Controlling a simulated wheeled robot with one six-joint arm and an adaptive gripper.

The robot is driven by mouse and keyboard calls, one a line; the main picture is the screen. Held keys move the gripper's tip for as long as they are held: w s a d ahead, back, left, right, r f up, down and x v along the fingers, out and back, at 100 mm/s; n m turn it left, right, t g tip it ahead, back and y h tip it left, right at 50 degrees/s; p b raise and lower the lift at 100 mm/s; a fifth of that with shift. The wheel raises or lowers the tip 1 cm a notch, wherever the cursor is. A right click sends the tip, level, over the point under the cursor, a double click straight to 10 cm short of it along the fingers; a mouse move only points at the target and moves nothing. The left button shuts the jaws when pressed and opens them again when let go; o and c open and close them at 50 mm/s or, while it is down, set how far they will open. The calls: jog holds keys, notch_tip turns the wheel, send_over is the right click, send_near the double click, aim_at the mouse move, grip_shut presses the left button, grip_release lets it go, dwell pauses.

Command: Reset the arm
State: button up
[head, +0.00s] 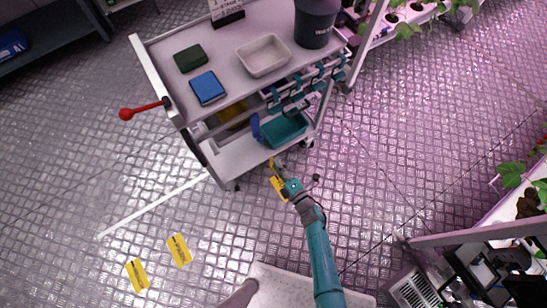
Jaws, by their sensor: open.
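My arm reaches up from the bottom of the head view. My gripper (275,167) is at its far end, in front of the lower shelf of a grey cart (222,66). It is small in the picture, and I see nothing held in it. The jaws are open. A yellow part shows beside the gripper, close to the arm's wrist.
The cart's top carries a dark green block (190,58), a blue block (208,88), a white tray (263,56) and a dark bucket (315,22). A teal bin (285,130) sits on its lower shelf. Plant racks stand right.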

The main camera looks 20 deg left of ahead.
jog(key=shift+s+d, duration=0.1)
jog(key=shift+d, duration=0.05)
dwell(0.5)
jog(key=s+d+r+m+t+h, duration=0.2)
jog(key=s+d+r+m+h, duration=0.2)
jog(key=s+d+m, duration=0.4)
jog(key=s+d+r+m+t+h, duration=0.2)
jog(key=s+d+r+m+h, duration=0.3)
jog(key=s+d, duration=0.45)
jog(key=s+d+r+m+h, duration=0.2)
jog(key=s+d+r+m, duration=0.3)
jog(key=r, duration=0.6)
jog(key=s+d+r+m+h, duration=0.2)
jog(key=s+d+r+m, duration=0.3)
jog(key=s+r+m, duration=0.4)
notch_tip(320, 180, up, 2)
jog(key=shift+s+r+m+g+h, duration=0.1)
jog(key=shift+s+m+g+h, duration=0.3)
jog(key=shift+m, duration=0.1)
